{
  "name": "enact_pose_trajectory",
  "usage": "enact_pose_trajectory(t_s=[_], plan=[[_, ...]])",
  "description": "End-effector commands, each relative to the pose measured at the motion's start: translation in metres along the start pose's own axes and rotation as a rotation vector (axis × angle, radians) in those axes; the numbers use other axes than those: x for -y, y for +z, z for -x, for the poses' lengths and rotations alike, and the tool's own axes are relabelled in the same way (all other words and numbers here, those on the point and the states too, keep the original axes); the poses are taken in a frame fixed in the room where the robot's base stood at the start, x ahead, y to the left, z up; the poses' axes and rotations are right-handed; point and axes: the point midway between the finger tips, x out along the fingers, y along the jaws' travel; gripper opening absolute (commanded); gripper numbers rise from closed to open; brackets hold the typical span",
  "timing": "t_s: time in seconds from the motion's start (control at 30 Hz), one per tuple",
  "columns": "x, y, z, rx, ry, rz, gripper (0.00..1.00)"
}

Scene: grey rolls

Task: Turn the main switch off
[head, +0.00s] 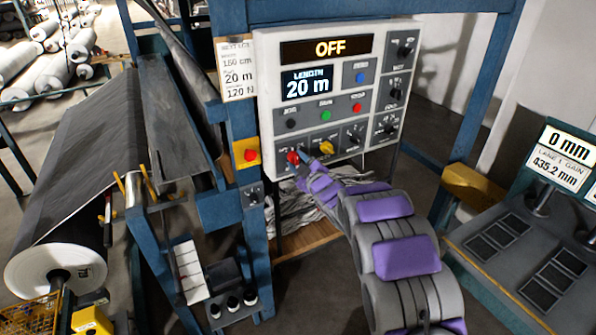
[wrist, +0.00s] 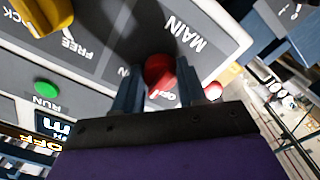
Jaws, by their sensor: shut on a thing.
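The control panel (head: 268,110) is a light grey box with an orange "OFF" display (head: 328,48) at its top. The red main switch knob (head: 292,157) is at the panel's lower left. It also shows in the wrist view (wrist: 159,70), beside the "MAIN" label. My gripper (head: 302,161) reaches the knob from the lower right. In the wrist view, my gripper's (wrist: 157,88) two blue fingers stand on either side of the knob, shut on it. The fingers hide part of the lettering around the knob, so its exact setting is hard to read.
A yellow knob (head: 326,147) sits just right of the main switch. Coloured buttons and black dials fill the panel. A red button on a yellow box (head: 248,154) is to the left on the blue frame. A dark roll of sheet (head: 90,150) lies further left.

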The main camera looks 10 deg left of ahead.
Motion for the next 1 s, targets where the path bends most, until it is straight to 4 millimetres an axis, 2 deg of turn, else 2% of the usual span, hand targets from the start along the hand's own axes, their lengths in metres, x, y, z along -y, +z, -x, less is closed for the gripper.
enact_pose_trajectory(t_s=[0.03, 0.6, 1.0], plan=[[0.0049, 0.0041, 0.0004, -0.001, -0.003, 0.049, 0.1], [0.006, 0.0044, 0.0001, -0.001, -0.007, 0.565, 0.1], [0.0052, 0.0047, -0.0002, 0.003, -0.012, 0.77, 0.1]])
